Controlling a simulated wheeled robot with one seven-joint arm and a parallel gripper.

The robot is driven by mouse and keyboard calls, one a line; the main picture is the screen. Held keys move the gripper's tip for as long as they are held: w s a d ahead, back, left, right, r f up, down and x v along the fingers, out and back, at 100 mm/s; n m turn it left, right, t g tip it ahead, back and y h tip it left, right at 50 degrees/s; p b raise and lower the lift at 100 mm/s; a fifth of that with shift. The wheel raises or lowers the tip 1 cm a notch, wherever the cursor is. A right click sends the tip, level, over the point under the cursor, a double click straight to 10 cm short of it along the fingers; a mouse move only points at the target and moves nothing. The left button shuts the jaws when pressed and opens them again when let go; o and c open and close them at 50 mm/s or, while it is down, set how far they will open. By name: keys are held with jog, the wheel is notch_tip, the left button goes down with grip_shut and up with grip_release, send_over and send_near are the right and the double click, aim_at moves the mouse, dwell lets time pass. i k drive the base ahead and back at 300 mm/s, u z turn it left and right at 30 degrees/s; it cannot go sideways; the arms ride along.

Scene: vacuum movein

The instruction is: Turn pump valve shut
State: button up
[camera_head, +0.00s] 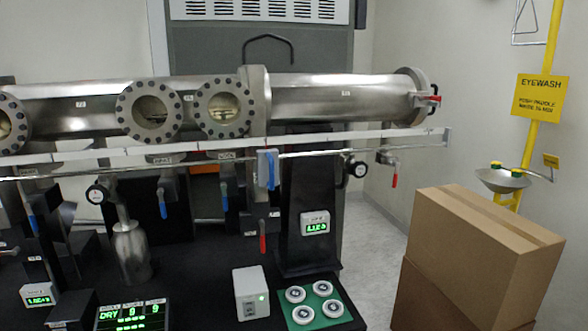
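Several small lever valves hang below a long steel vacuum tube (330,92). Blue levers hang down at the left (162,204) and near the middle (223,197). A red lever (262,243) hangs low at the centre, and another red lever (394,181) hangs under the tube's right end. A larger blue piece (268,169) sits at the pipe rail in the middle. The labels are too small to read, so I cannot tell which is the pump valve. My gripper is not in view.
Stacked cardboard boxes (478,255) stand at the right, before a yellow eyewash station (503,178). A white box (251,293) and a green pad (312,302) with round discs lie on the black bench. Grey floor (375,240) shows between bench and boxes.

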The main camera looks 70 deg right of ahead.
aim_at(359, 168)
jog(key=u, duration=0.15)
jog(key=k, duration=1.15)
jog(key=z, duration=1.25)
